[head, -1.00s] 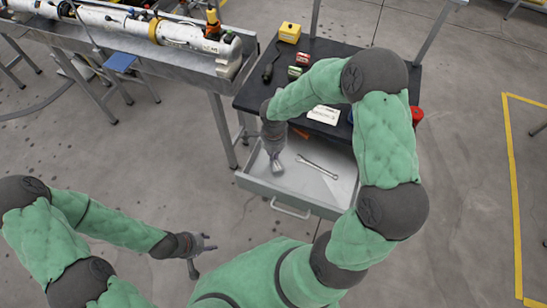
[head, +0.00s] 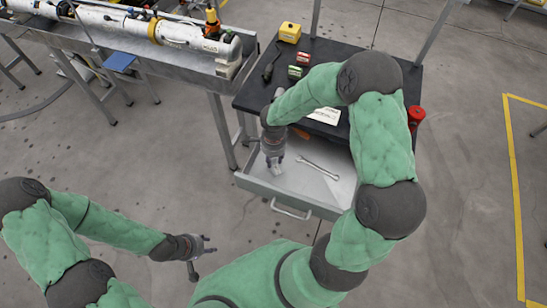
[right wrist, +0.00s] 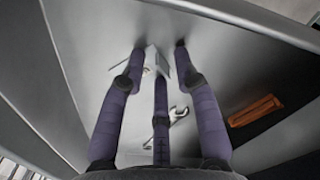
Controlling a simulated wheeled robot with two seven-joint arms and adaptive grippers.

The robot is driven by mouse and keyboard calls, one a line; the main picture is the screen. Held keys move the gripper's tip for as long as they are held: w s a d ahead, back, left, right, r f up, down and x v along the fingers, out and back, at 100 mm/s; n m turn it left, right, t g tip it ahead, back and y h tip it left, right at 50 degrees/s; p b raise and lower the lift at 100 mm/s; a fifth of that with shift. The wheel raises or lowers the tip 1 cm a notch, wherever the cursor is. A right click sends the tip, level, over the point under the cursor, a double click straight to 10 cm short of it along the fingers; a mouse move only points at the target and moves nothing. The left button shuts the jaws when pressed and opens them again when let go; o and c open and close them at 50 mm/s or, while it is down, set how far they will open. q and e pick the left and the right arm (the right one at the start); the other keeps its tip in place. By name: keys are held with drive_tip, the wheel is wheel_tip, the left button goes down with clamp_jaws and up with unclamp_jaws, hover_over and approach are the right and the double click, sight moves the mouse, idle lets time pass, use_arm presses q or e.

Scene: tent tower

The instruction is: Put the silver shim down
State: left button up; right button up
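The silver shim (right wrist: 153,60) is a small pale metal piece at the tips of my right gripper's fingers, inside the open grey drawer (head: 313,202). In the right wrist view the fingers (right wrist: 159,55) stand spread apart around the shim, with gaps at the sides. I cannot tell whether the shim touches the drawer floor. In the head view my right gripper (head: 275,168) points down into the drawer's left part and hides most of the shim. My left gripper (head: 205,252) is open and empty over the floor at the lower left.
A wrench (head: 317,167) lies in the drawer right of my right gripper. An orange-brown piece (right wrist: 255,110) also lies there. A long white tube (head: 190,36) lies on the left bench.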

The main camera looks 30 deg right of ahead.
sight(273, 162)
drive_tip(key=shift+r, duration=0.1)
drive_tip(key=shift+r+p, duration=0.2)
drive_tip(key=shift+p, duration=0.15)
wheel_tip(273, 162, up, 12)
drive_tip(key=p, duration=0.3)
drive_tip(key=shift+f, duration=0.15)
